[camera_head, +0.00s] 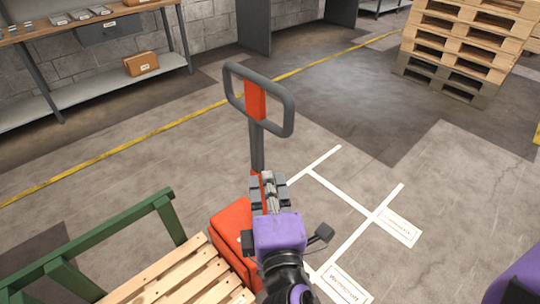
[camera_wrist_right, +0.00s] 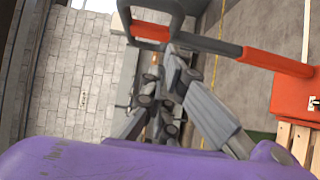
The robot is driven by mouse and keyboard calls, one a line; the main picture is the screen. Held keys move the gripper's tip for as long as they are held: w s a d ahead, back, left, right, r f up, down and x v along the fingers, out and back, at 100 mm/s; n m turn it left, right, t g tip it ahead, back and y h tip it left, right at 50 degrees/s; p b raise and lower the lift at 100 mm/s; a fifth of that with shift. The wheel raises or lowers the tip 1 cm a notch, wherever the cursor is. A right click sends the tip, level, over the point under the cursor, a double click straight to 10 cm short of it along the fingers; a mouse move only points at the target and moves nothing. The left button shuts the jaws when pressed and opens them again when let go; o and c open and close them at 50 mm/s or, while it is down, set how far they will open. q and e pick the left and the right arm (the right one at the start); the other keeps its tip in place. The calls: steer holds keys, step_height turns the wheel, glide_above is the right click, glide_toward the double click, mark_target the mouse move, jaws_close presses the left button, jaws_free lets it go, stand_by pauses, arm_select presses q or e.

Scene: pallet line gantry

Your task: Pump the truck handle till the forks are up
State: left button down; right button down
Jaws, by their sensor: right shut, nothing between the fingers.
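The pallet truck has a dark looped handle (camera_head: 289,116) with a red centre piece, on a dark shaft (camera_head: 257,150) that stands nearly upright. Its orange-red body (camera_head: 232,228) is partly behind my right arm. My right gripper (camera_head: 267,186) is shut and empty, in front of the lower shaft and below the loop. In the right wrist view, the fingers (camera_wrist_right: 168,88) show below the handle loop (camera_wrist_right: 160,12), and the orange-red body (camera_wrist_right: 292,94) is at the right. I cannot tell whether the gripper touches the shaft. The forks are hidden. My left gripper is not in view.
A wooden pallet (camera_head: 178,279) and green frame (camera_head: 100,236) are at the lower left. Stacked pallets (camera_head: 465,48) stand at the back right. A workbench with a shelf (camera_head: 95,92) is at the back left. Floor marked with white lines (camera_head: 345,198) is clear on the right.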

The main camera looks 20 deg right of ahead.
arm_select(q)
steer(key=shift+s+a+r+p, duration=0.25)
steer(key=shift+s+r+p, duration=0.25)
steer(key=shift+p, duration=0.35)
arm_select(e)
steer(key=d+x, duration=0.2)
steer(key=x, duration=1)
steer(key=shift+d, duration=0.5)
steer(key=shift+d+r, duration=0.1)
